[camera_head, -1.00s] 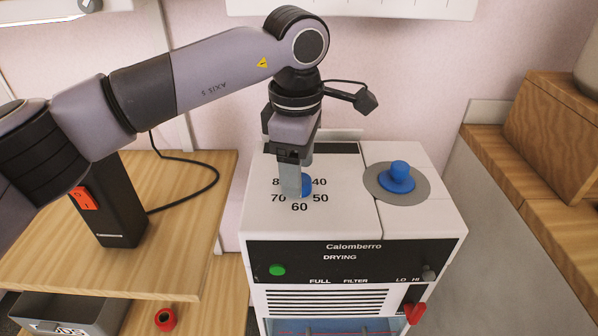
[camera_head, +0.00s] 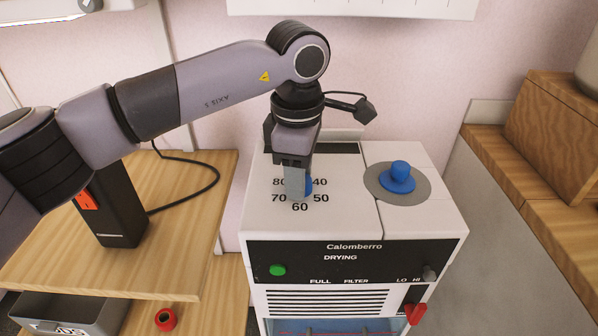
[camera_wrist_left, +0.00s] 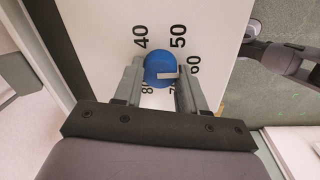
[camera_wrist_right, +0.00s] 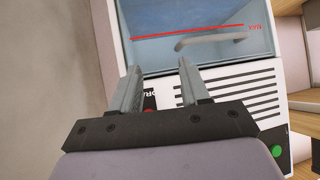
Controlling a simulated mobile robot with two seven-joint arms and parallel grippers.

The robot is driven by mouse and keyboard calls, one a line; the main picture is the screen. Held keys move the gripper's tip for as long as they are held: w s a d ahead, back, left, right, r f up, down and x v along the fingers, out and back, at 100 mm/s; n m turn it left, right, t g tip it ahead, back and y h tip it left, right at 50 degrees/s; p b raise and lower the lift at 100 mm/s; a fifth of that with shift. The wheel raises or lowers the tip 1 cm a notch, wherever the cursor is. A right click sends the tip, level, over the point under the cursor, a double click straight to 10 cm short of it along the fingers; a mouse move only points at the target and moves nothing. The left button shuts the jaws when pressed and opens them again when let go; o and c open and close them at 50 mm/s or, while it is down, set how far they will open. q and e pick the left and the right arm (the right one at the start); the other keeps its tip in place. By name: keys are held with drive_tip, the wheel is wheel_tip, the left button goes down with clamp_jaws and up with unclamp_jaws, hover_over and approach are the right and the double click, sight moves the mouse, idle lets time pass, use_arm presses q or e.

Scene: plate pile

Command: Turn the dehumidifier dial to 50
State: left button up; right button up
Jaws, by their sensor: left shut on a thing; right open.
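The dehumidifier (camera_head: 350,220) is a white box with a black front panel. Its blue dial (camera_head: 308,186) sits on the top left, ringed by the numbers 40 to 80, and is mostly hidden in the head view. My left gripper (camera_head: 297,194) points down onto it. In the left wrist view the blue dial (camera_wrist_left: 158,63) is between the two fingers of my left gripper (camera_wrist_left: 159,70), which is shut on it. The dial's white mark (camera_wrist_left: 167,75) points roughly toward 60. My right gripper (camera_wrist_right: 160,66) is open and empty, facing the dehumidifier's lower front.
A second blue knob (camera_head: 400,171) stands on a grey disc at the top right of the dehumidifier. A red lever (camera_head: 415,313) and a green button (camera_head: 277,270) are on its front. A wooden table (camera_head: 170,255) stands left; a wooden ledge (camera_head: 530,190) stands right.

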use_arm(q)
drive_tip(key=n, duration=0.6)
drive_tip(key=shift+b, duration=0.35)
drive_tip(key=shift+d+r+n+y, duration=0.1)
drive_tip(key=shift+n+y, duration=0.3)
drive_tip(key=shift+n, duration=2.3)
drive_tip(key=o, duration=1.1)
drive_tip(key=shift+c, duration=0.2)
drive_tip(key=r, duration=0.7)
drive_tip(key=shift+s+d, duration=0.2)
